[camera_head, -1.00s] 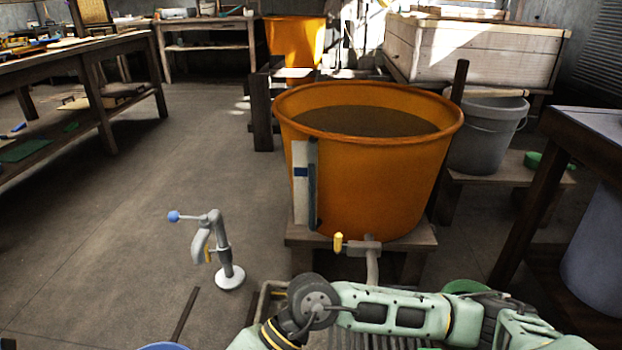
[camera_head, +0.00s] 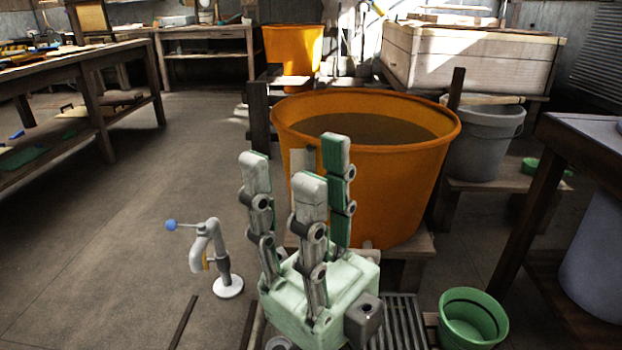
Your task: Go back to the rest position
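My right gripper (camera_head: 298,168) stands at the lower middle of the head view, with its pale green palm low and its fingers pointing up. The fingers are spread apart with nothing between them, so it is open and empty. It is in front of the large orange tub (camera_head: 400,190) and hides part of the tub's front, its valve and the strip on its side. My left gripper is not in view.
A grey post with a blue-knobbed lever (camera_head: 222,262) stands on the floor to the left. A green bucket (camera_head: 470,322) stands at the lower right beside a slatted grate (camera_head: 400,325). A grey bucket (camera_head: 485,140) is right of the tub. The left floor is mostly clear.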

